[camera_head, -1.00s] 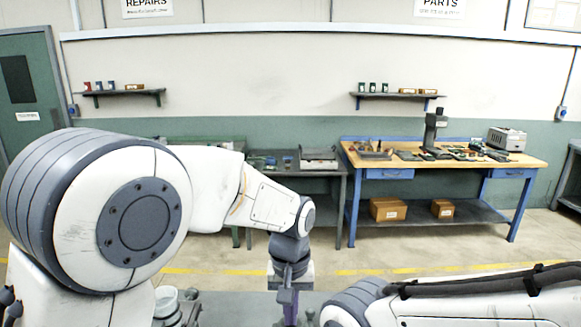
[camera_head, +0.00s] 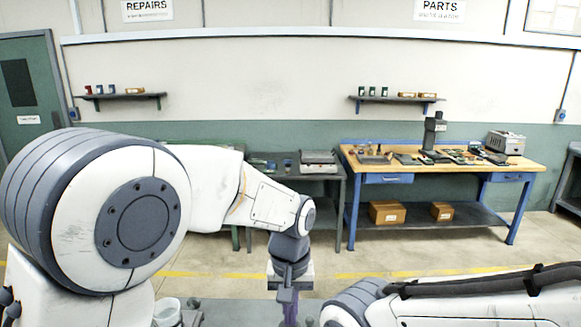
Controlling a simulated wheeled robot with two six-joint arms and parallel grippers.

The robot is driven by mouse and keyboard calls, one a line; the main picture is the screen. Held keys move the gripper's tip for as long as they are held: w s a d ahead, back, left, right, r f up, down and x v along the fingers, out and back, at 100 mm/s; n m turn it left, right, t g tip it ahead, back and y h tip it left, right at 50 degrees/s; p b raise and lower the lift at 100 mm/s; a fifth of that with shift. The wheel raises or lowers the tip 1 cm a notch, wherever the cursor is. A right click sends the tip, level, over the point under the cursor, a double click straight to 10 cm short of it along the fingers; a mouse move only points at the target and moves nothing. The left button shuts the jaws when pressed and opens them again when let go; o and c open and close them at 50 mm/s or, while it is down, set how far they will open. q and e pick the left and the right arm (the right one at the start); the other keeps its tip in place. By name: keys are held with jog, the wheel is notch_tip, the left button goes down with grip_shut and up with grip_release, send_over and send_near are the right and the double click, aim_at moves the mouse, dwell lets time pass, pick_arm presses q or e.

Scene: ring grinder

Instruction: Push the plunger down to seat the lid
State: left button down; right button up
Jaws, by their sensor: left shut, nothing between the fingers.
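My left arm comes in from the left and reaches to the bottom centre. My left gripper (camera_head: 288,309) points downward there and is shut, with nothing seen between its fingers. A small purple part (camera_head: 291,317) shows right at the fingertips, cut by the lower frame edge. I cannot tell whether it is the plunger or whether the gripper touches it. The lid is not visible. A pale round container (camera_head: 167,311) is partly visible at the lower left, behind my arm. My right arm crosses the lower right, and its gripper is out of view.
A grey work surface (camera_head: 235,312) lies along the bottom edge, mostly hidden by my arms. Beyond it is open floor (camera_head: 400,259) with a yellow line. A wooden-topped bench (camera_head: 430,170) with tools and a dark bench (camera_head: 329,175) stand along the back wall.

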pick_arm(q)
jog(key=shift+r+p, duration=2.05)
jog(key=shift+r, duration=0.5)
jog(key=shift+f, duration=0.15)
jog(key=s+f+m+b, duration=0.1)
jog(key=s+f+b, duration=0.1)
jog(key=s+b, duration=0.1)
jog(key=s+a+f+m+b, duration=0.1)
jog(key=s+f+b, duration=0.1)
jog(key=s, duration=0.2)
jog(key=s+f+m+b, duration=0.2)
jog(key=s+b, duration=0.1)
jog(key=s, duration=0.1)
jog(key=shift+s+a+f+h+b, duration=0.25)
jog(key=shift+s+h+b, duration=0.05)
jog(key=s+a+f+m+b, duration=0.3)
jog(key=s+f+b, duration=0.1)
jog(key=s, duration=0.4)
jog(key=shift+s+a+f, duration=0.15)
jog(key=shift+s+f, duration=0.25)
jog(key=shift+f, duration=0.35)
